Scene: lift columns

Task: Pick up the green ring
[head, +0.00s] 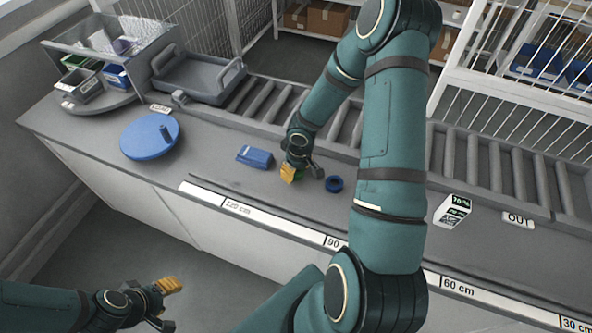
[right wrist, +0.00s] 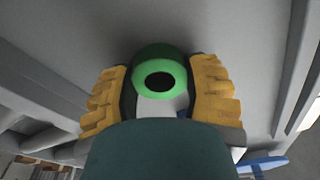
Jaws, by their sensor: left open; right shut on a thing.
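The green ring (right wrist: 160,79) is between the two yellow fingers of my right gripper (right wrist: 161,95) in the right wrist view, with its dark hole facing the camera. The fingers are shut on it from both sides. In the head view my right gripper (head: 291,174) is over the grey counter, between a blue box and a blue ring, and mostly hides the green ring. I cannot tell whether the ring touches the counter. My left gripper (head: 168,300) is open and empty, low at the bottom left, in front of the counter.
The blue box (head: 255,157) lies left of my right gripper and the blue ring (head: 334,184) just right of it. A blue round lid (head: 150,137) with a knob lies further left. A grey tray (head: 197,75) stands behind. A roller conveyor (head: 480,165) runs along the back.

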